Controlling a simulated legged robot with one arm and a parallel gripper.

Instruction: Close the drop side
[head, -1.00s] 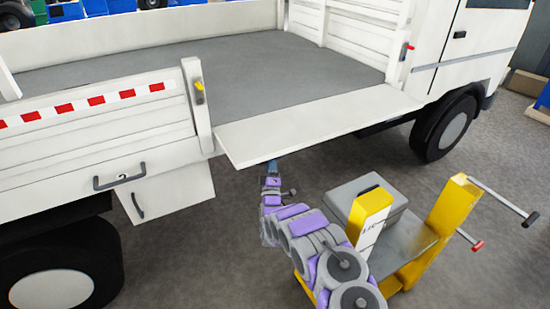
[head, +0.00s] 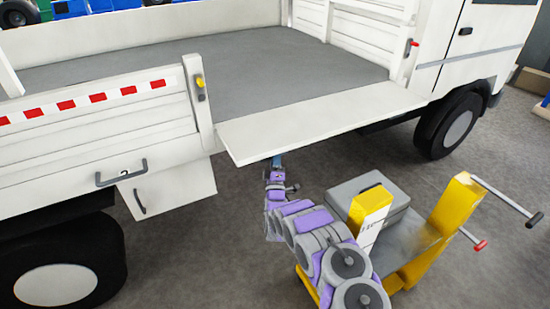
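The white drop side (head: 320,118) of the truck bed is folded outward and lies about level with the grey bed floor (head: 290,70). My purple and grey arm reaches forward beneath its outer edge. My gripper (head: 276,161) is at that edge near the left end, with its tip mostly hidden under the panel. I cannot tell whether it touches the panel or whether its fingers are open. A post with a yellow latch (head: 200,84) stands left of the opening, and a post with a red latch (head: 413,43) stands on the right.
A yellow cart (head: 440,235) carrying a grey case (head: 372,197) stands close to the right of my arm, its handles sticking out right. A closed side panel with red and white stripes (head: 90,102) and a truck wheel (head: 62,270) are at left. Floor between is clear.

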